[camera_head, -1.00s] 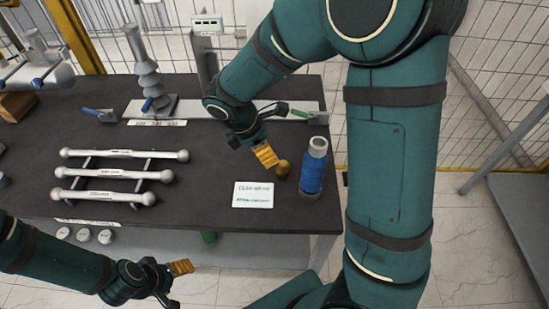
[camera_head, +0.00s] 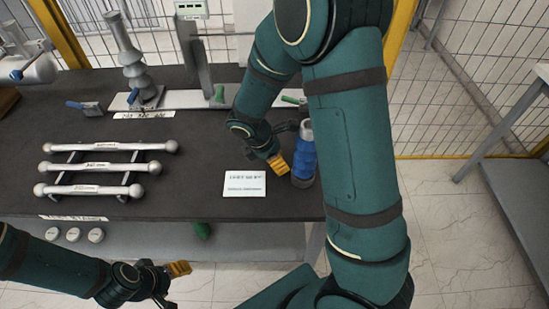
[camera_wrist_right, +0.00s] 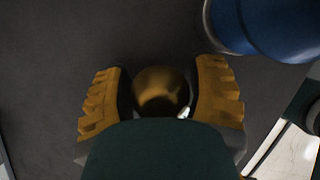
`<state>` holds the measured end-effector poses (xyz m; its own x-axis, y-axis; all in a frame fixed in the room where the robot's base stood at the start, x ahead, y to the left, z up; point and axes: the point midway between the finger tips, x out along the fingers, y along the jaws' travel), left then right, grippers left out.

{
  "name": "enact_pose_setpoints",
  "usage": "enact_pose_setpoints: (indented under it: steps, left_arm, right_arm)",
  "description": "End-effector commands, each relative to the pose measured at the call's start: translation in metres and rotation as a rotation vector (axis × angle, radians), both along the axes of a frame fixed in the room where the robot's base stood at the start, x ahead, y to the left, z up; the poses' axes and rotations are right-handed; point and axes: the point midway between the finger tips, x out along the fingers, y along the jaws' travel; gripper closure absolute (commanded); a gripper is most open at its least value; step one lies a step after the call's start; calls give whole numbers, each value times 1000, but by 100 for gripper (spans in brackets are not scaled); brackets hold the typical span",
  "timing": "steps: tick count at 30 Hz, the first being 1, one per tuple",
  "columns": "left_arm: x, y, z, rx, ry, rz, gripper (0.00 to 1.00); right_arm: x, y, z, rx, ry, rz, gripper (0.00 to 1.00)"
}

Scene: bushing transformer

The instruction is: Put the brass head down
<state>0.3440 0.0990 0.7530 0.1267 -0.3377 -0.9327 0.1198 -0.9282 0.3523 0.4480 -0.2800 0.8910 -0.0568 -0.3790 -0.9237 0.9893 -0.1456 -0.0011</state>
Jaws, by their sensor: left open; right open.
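The brass head (camera_wrist_right: 160,92) shows in the right wrist view as a round brass-coloured piece between the two yellow-padded fingers of my right gripper (camera_wrist_right: 162,76). A dark gap shows beside it, so the fingers are open around it. In the head view my right gripper (camera_head: 277,163) is low over the dark table, between the white card and the blue cylinder, and hides the brass head. Whether the brass head touches the table is hard to tell. My left gripper (camera_head: 178,268) is open and empty, in front of the table's front edge.
A blue cylinder (camera_head: 303,165) stands close to the right of my right gripper, near the table's right edge. A white card (camera_head: 244,184) lies to its left. Three grey rods (camera_head: 95,168) lie on a rack at left. A ribbed grey bushing (camera_head: 130,55) stands behind.

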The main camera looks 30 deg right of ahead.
Motion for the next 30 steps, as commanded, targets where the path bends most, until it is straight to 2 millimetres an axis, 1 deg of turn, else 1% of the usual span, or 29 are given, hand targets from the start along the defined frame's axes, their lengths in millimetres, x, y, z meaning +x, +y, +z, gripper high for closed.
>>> enact_pose_setpoints:
  steps: [1,3,10,11,12,15,26,30]
  left_arm:
    - [0,0,-2,0,-1,0,34]
    - [1,0,-2,0,-2,1,34]
    - [1,0,-2,0,-2,1,34]
    - [1,0,-2,0,-2,1,34]
    - [1,0,-2,0,-2,1,34]
    - [1,0,-2,0,-2,1,34]
    - [1,0,-1,0,-2,1,34]
    - [0,0,1,0,-1,0,34]
  right_arm:
    - [0,-1,-5,0,1,0,44]
    - [0,-2,-7,1,0,0,44]
    - [0,-2,-6,1,-1,0,45]
    - [0,-2,-6,1,-1,0,55]
    - [0,-2,-6,1,-1,0,69]
    - [0,-2,-6,1,-1,0,100]
    - [0,-2,-5,1,-1,0,100]
    - [0,-2,2,1,-2,0,100]
